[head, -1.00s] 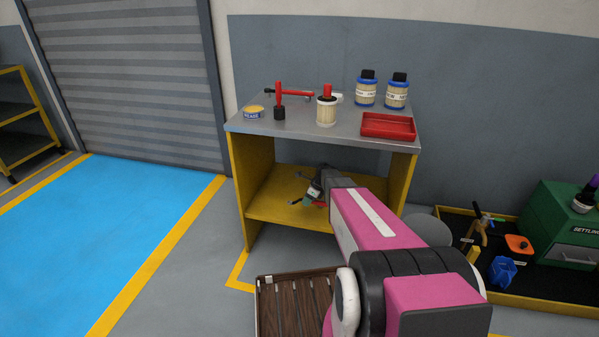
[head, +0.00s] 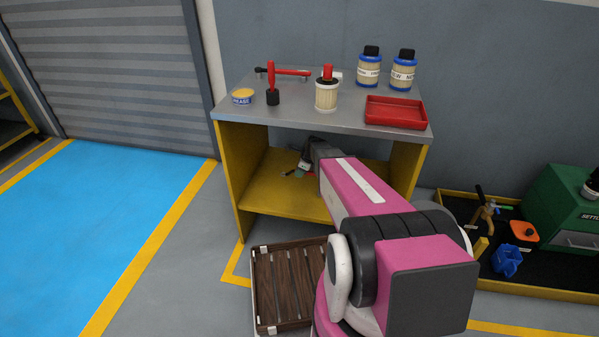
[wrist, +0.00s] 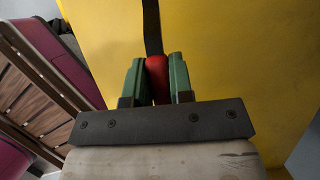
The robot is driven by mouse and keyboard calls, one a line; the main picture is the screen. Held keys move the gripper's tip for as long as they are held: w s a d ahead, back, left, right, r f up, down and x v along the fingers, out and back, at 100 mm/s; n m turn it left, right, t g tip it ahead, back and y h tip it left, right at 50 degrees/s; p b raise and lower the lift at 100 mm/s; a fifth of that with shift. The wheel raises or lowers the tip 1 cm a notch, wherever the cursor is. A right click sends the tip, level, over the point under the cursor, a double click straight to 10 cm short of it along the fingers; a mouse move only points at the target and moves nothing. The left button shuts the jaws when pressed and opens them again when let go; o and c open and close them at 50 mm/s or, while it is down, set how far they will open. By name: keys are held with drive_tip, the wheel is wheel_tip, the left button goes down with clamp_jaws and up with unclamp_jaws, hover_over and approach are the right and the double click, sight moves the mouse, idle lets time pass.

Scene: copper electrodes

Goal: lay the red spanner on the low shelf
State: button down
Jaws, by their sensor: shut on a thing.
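The red spanner (wrist: 157,78) is gripped between the two green fingers of my gripper (wrist: 156,62) in the wrist view. Its dark end points away from the gripper. The low shelf (head: 270,203) is the yellow board under the metal top of the bench; its yellow surface also fills much of the wrist view (wrist: 225,75). I cannot tell whether the spanner touches the shelf.
The bench top (head: 300,118) is above my gripper, with a yellow side panel (head: 232,180) at left. On top stand a red tray (head: 396,112), a grease tin (head: 242,97) and bottles. A slatted wooden crate (head: 285,290) is on the floor in front. The shelf's front left is clear.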

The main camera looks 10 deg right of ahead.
drive_tip(key=shift+f, duration=3.4)
drive_tip(key=shift+f, duration=1.05)
drive_tip(key=shift+c, duration=2.3)
unclamp_jaws()
drive_tip(key=shift+d+r, duration=0.1)
drive_tip(key=shift+v, duration=2.95)
